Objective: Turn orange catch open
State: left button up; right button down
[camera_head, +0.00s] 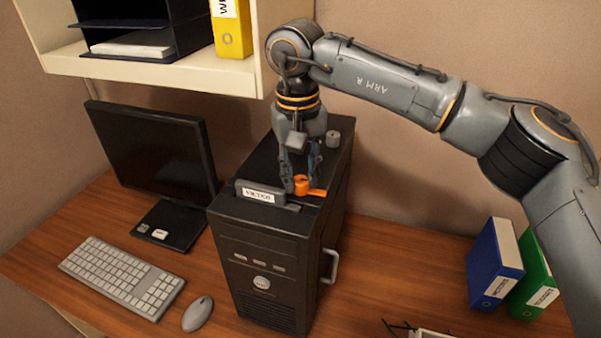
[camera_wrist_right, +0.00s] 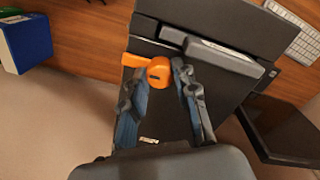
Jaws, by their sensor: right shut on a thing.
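The orange catch (camera_head: 302,187) sits on top of the black computer tower (camera_head: 255,232), behind a dark block with a white label (camera_head: 258,195). Its round knob has a flat tab pointing right in the head view. In the right wrist view the catch (camera_wrist_right: 158,70) shows its knob between the fingertips, with the tab pointing left. My right gripper (camera_head: 301,178) reaches down from above and is shut on the knob; its fingers (camera_wrist_right: 161,72) also show in the wrist view. The fingers hide part of the knob. My left gripper is not in view.
A small grey knob (camera_head: 333,138) stands farther back on the tower, and a handle (camera_head: 331,266) juts from its right side. A monitor (camera_head: 155,150), keyboard (camera_head: 121,275) and mouse (camera_head: 197,314) are left. Blue (camera_head: 492,265) and green (camera_head: 535,275) binders stand right. A shelf (camera_head: 190,72) hangs above.

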dwell(0.3)
jog(key=c, duration=1)
grip_release()
